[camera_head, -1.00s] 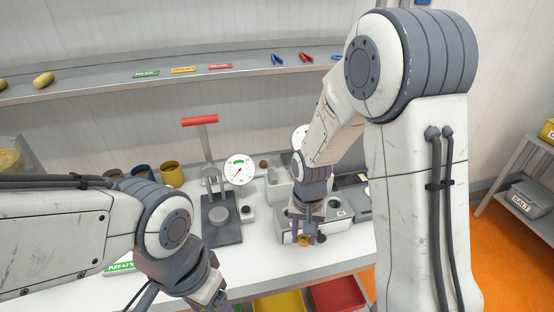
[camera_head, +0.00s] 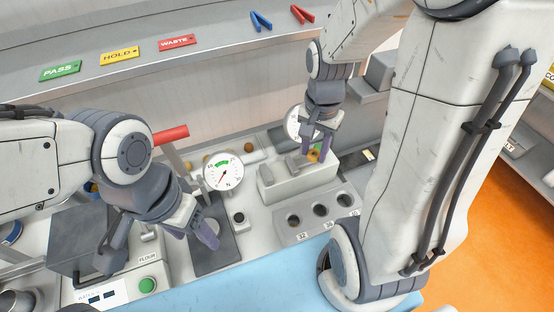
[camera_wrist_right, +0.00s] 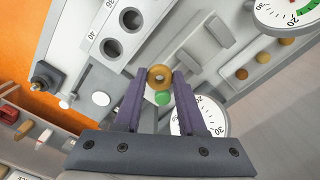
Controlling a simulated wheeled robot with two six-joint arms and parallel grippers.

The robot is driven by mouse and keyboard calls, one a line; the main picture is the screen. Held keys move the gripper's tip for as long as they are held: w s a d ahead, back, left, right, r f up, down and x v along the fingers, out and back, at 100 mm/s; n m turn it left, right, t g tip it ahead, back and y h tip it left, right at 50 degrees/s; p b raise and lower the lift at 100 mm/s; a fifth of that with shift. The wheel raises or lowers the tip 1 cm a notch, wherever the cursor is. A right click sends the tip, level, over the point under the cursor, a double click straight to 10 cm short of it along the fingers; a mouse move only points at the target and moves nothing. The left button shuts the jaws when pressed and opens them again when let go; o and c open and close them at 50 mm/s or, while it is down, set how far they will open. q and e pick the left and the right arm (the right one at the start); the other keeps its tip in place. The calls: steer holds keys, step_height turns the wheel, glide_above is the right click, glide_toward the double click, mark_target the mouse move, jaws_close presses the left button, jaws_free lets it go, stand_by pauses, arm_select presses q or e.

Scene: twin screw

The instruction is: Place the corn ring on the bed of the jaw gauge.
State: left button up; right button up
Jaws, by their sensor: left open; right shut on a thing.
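The corn ring (camera_wrist_right: 160,77) is a small golden-brown ring between the fingertips of my right gripper (camera_wrist_right: 158,80). In the head view my right gripper (camera_head: 315,148) points down over the far end of the jaw gauge, with the ring (camera_head: 313,156) showing small at its tips. The jaw gauge is a pale block (camera_head: 290,188) with upright jaws on top and a dial (camera_head: 299,124) behind. I cannot tell whether the ring touches its bed. My left gripper (camera_head: 198,232) is open and empty, low over the dark base of the red-handled press.
A plate with numbered holes (camera_head: 330,210) lies in front of the gauge. The press (camera_head: 215,255) and its dial (camera_head: 223,171) stand left. A grey flour machine (camera_head: 95,240) is at lower left. PASS, HOLD and WASTE labels (camera_head: 120,56) mark the back shelf.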

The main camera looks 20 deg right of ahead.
steer(key=p, duration=0.2)
glide_above(279, 172)
step_height(279, 172, down, 5)
steer(key=shift+f, duration=0.1)
step_height(279, 172, down, 3)
steer(key=shift+p, duration=0.35)
steer(key=shift+f, duration=0.45)
steer(key=o, duration=0.6)
steer(key=shift+f, duration=0.15)
steer(key=shift+o, duration=0.2)
